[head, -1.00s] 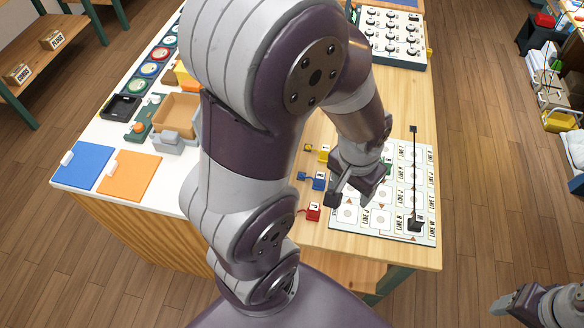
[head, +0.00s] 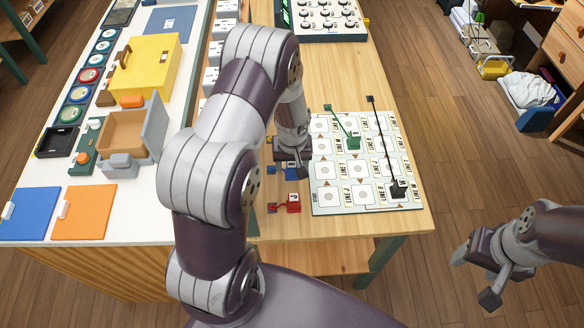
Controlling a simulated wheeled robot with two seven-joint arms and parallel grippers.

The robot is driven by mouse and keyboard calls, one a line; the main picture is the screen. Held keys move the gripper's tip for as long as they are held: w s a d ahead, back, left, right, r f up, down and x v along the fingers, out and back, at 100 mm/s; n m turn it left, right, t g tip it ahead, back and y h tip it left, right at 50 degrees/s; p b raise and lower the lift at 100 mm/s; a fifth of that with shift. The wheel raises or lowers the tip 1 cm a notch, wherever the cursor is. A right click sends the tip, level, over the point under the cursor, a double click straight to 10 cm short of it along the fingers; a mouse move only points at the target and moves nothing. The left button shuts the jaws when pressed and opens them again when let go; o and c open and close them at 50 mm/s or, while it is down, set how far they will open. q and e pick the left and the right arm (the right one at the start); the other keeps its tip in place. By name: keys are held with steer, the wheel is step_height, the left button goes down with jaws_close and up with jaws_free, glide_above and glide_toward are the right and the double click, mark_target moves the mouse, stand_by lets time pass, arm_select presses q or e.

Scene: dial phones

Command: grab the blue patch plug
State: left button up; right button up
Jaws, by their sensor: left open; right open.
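The blue patch plug (head: 289,173) lies on the wooden table to the left of the white line board (head: 320,205), just behind the red plug (head: 291,206). My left gripper (head: 287,163) is open right at the blue plug and partly covers it. One dark fingertip shows at the plug's right end. I cannot tell whether the fingers touch it. My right gripper (head: 474,280) is open and empty, out over the floor at the lower right.
A green plug (head: 353,143) and a black plug (head: 398,189) with cords are on the line board. A panel of dark knobs (head: 325,20) stands at the back. An open tan box (head: 122,131) is on the white counter at left. The table's front edge is clear.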

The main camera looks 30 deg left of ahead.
arm_select(q)
steer(key=shift+w+f, duration=0.1)
steer(key=shift+f, duration=0.5)
steer(key=shift+a+f, duration=0.15)
steer(key=shift+f, duration=0.1)
steer(key=c, duration=1.1)
steer(key=shift+o, duration=0.2)
steer(key=shift+r, duration=0.15)
